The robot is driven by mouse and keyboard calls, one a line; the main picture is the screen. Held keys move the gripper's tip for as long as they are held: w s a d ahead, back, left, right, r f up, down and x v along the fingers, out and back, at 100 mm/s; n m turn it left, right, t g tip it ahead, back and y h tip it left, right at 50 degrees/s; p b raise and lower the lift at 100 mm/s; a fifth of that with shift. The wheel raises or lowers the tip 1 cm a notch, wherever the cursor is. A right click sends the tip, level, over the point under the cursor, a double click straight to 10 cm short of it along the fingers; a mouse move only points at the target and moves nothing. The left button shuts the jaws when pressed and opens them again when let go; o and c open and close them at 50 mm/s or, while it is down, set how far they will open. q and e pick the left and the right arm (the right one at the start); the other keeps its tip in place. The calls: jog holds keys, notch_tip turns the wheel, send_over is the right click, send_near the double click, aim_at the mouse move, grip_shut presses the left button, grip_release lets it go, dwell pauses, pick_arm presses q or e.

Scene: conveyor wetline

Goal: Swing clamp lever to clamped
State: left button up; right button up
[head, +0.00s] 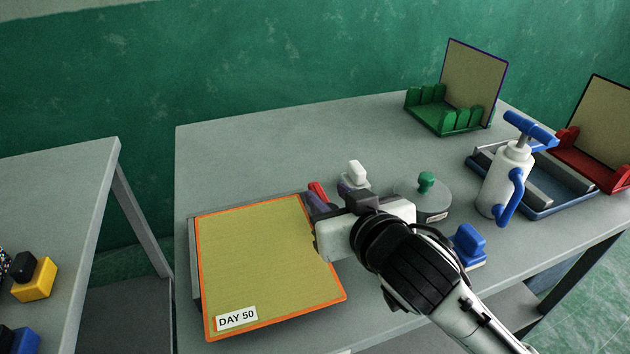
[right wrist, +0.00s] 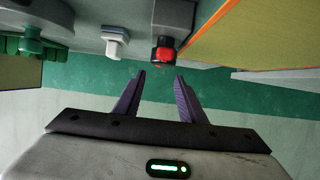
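A small lever with a red and black end (right wrist: 163,52) sticks out from a grey block (right wrist: 173,15) in the right wrist view; I take it to be the clamp lever. The lever end lies just beyond the fingertips, apparently not touched. In the head view the right gripper (head: 316,206) is beside the board. My left gripper is out of view.
An orange-framed board (head: 265,262) marked DAY 50 lies on the grey table. Close by are a white-topped knob (head: 356,174), a grey disc with green knob (head: 426,196), a blue block (head: 469,241) and a white pump bottle (head: 505,178). The table's back left is clear.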

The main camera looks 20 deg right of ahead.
aim_at(314, 184)
jog(key=x, duration=0.7)
jog(key=shift+f, duration=0.1)
grip_shut()
